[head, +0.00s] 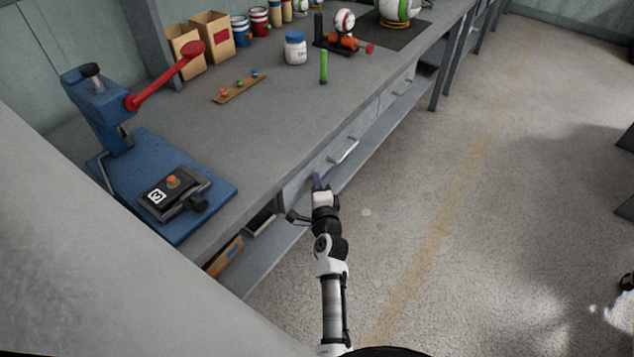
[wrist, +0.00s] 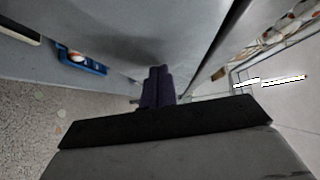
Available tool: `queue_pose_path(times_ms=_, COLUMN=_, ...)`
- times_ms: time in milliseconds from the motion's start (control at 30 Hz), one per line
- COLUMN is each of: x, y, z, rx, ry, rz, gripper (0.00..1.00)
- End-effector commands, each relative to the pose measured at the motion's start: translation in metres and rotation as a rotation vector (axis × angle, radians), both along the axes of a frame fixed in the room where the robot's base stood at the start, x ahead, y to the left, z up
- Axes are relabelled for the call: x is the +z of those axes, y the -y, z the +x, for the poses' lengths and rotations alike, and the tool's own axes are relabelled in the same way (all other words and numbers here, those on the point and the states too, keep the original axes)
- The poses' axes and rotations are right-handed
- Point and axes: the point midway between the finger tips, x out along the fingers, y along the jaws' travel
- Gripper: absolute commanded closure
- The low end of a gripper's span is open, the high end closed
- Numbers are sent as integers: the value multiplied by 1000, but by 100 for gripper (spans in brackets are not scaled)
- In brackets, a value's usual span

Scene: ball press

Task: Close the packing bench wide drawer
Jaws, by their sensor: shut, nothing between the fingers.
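The packing bench (head: 240,125) has a grey drawer front with a bar handle (head: 345,150) just under its top edge. I cannot tell for sure whether this drawer stands slightly out or flush. My gripper (head: 317,180) is at the left part of this front, left of and below the handle. Its purple fingers are together and empty. In the wrist view the shut fingers (wrist: 157,85) point at a plain grey surface, close to it; contact cannot be told. A second drawer handle (head: 404,87) shows farther along the bench.
A blue press (head: 100,110) with a red lever stands on the benchtop at left. A white jar (head: 295,48), a green stick (head: 323,66) and a ball stand (head: 342,42) are farther back. A lower shelf (head: 255,265) runs underneath. The floor (head: 480,200) at right is open.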

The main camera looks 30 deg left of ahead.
Motion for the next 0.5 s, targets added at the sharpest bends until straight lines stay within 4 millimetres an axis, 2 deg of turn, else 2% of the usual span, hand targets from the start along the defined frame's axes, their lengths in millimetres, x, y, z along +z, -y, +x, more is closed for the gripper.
queue_pose_path(times_ms=500, x=1, y=-4, z=-2, rx=8, ry=1, rz=1, gripper=100)
